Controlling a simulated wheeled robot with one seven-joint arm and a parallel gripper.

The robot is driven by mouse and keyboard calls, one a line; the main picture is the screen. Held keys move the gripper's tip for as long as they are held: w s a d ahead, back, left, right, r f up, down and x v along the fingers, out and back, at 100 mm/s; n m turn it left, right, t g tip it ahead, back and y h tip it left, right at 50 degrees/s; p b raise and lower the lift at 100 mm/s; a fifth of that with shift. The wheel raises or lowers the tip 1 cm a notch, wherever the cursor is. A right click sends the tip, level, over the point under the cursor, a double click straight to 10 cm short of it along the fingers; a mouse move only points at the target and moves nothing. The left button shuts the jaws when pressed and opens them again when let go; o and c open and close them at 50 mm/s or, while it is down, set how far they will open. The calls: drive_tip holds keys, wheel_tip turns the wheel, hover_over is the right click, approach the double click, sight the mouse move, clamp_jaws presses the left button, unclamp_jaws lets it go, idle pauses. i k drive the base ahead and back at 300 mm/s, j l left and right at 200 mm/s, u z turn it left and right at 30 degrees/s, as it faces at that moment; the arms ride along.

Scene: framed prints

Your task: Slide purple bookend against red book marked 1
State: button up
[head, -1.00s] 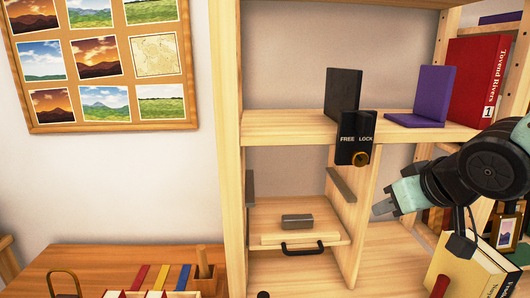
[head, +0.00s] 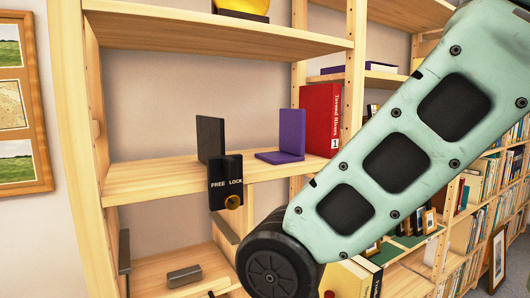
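The purple bookend (head: 289,137) stands on the middle shelf, an L shape with an upright plate and a flat foot reaching left. The red book marked 1 (head: 320,118) stands upright to its right, beside the shelf post. A narrow gap seems to show between the bookend's plate and the book. A black bookend (head: 210,137) stands further left on the same shelf. My gripper is not in view; my pale green arm link fills the right side.
The shelf (head: 150,182) is bare at left. An upper shelf (head: 190,30) runs above. A cream book (head: 345,280) stands lower down, partly behind my arm.

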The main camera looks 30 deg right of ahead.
sight(293, 121)
drive_tip(key=l+u, duration=1.1)
drive_tip(key=k, duration=0.05)
